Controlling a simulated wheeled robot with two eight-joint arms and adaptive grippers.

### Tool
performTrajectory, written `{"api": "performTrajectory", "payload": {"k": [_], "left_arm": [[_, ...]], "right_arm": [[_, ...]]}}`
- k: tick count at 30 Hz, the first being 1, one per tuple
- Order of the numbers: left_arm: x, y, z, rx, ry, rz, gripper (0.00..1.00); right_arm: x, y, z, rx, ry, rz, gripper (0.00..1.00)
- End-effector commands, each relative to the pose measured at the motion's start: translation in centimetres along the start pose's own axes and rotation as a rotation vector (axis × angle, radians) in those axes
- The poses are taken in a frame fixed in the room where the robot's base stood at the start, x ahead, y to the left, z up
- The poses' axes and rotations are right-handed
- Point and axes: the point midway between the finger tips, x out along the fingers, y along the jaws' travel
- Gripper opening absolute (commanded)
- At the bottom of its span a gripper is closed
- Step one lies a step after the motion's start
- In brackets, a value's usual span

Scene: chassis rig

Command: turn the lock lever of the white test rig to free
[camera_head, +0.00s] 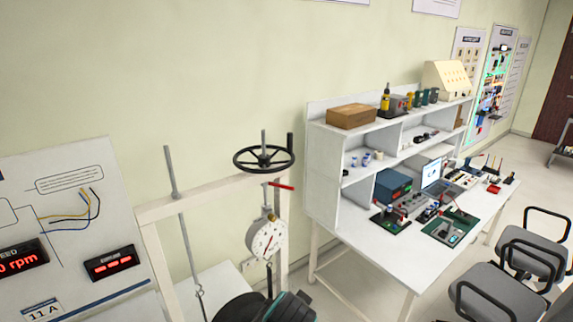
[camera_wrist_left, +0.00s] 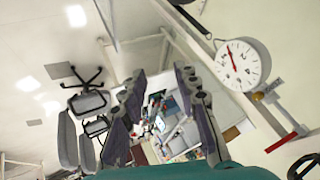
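The white test rig (camera_head: 190,201) is a pale frame at the lower middle of the head view. A black handwheel (camera_head: 263,158) sits on its top bar. Just below the wheel a red lever (camera_head: 281,186) points out to the right; it also shows at the right of the left wrist view (camera_wrist_left: 285,142). A round white dial gauge (camera_head: 267,239) hangs below the lever and shows in the wrist view (camera_wrist_left: 243,63). My left gripper (camera_wrist_left: 162,76) is open, with nothing between its fingers, and apart from the lever. In the head view only part of it shows at the bottom edge. My right gripper is out of view.
A panel with red displays (camera_head: 110,263) stands left of the rig. A thin grey rod (camera_head: 186,235) with a chain runs down beside the gauge. A white workbench (camera_head: 375,262) with shelves and equipment is on the right, with grey chairs (camera_head: 497,295) before it.

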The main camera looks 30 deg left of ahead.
Motion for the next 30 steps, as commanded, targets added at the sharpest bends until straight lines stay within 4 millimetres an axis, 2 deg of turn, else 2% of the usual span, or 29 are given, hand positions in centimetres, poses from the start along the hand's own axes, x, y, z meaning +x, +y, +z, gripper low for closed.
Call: {"api": "performTrajectory", "payload": {"k": [1, 5, 9, 12, 16, 18, 21, 26, 30], "left_arm": [[-0.1, -1.8, -1.9, 0.054, -0.010, -0.065, 0.31], [0.8, -6.2, -5.7, 0.201, -0.040, -0.258, 0.31], [1.5, -10.7, -11.3, 0.370, -0.071, -0.505, 0.31], [1.5, -13.2, -15.7, 0.481, -0.089, -0.689, 0.31], [1.1, -14.8, -20.0, 0.582, -0.105, -0.878, 0.31], [0.9, -15.1, -21.5, 0.616, -0.109, -0.945, 0.31], [0.7, -15.4, -22.7, 0.640, -0.114, -0.999, 0.31], [1.5, -16.9, -23.3, 0.647, -0.117, -1.016, 0.31], [2.8, -18.9, -23.8, 0.646, -0.117, -1.015, 0.31]], "right_arm": [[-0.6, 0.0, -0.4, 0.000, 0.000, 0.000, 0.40], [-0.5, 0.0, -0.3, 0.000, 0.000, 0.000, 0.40], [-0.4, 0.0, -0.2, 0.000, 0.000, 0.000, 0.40], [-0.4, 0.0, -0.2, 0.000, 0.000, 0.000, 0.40], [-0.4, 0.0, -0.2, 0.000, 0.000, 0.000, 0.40], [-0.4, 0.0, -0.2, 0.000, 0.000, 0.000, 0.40], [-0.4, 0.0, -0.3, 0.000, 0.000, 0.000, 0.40], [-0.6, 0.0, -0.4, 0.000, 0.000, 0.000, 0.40], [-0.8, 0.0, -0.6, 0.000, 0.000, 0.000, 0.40]]}}
